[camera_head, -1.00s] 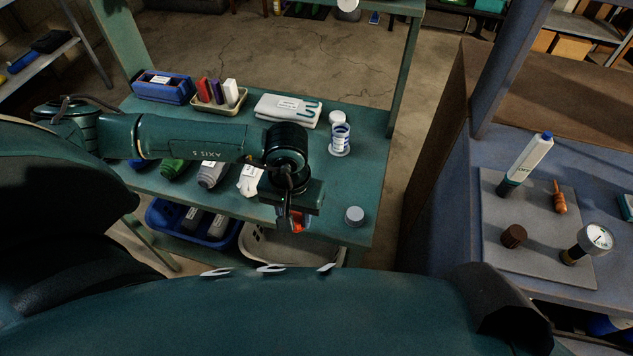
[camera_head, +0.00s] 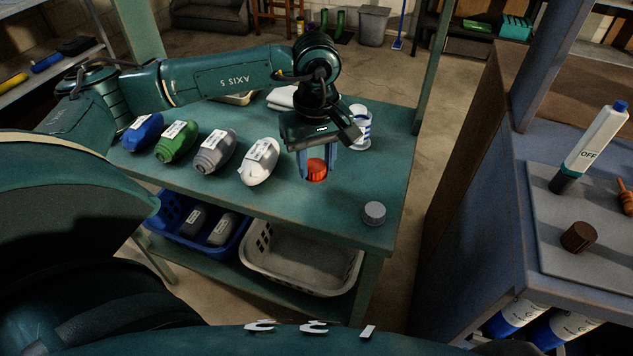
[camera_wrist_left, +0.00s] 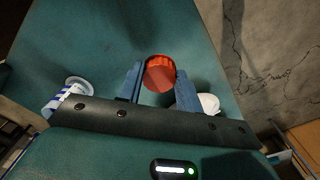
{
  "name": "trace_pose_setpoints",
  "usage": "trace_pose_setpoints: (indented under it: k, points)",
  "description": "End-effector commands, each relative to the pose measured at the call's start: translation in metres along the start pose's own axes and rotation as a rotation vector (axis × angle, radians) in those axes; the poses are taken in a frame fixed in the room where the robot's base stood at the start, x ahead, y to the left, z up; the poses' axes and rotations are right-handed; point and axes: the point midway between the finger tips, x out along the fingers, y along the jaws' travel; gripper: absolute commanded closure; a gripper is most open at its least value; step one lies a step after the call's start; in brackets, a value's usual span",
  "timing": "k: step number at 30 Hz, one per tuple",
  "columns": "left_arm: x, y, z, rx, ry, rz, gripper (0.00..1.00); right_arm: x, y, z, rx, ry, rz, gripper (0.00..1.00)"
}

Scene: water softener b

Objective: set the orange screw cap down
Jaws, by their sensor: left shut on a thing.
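The orange screw cap (camera_head: 316,171) is round with a ribbed side. My left gripper (camera_head: 317,174) is shut on it, one blue finger on each side, over the right part of the green table (camera_head: 335,207). In the left wrist view the cap (camera_wrist_left: 160,73) sits between the fingertips (camera_wrist_left: 160,78). I cannot tell whether the cap touches the tabletop. My right gripper is not in view.
A grey cap (camera_head: 375,213) lies near the table's front right corner. A white bottle (camera_head: 259,162) and grey, green and blue bottles lie to the left. A blue-and-white cup (camera_head: 361,128) stands behind the gripper. Baskets (camera_head: 300,260) sit on the lower shelf.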

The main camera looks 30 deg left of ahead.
Motion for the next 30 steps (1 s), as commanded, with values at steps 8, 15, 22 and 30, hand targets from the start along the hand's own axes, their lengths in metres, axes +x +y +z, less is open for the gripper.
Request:
trace_pose_setpoints:
  k: [8,15,22,30]
  points:
    - [0.027,-0.001,0.0,0.0,-0.001,-0.003,0.94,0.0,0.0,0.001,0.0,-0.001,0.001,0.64]
    - [0.048,0.0,0.0,0.001,0.001,0.0,0.94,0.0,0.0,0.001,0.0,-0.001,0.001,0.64]
    - [0.051,0.0,0.0,0.002,0.0,0.0,0.94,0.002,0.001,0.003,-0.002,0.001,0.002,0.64]
    - [0.05,0.0,0.0,0.002,0.0,0.0,0.47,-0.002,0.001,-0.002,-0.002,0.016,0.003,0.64]
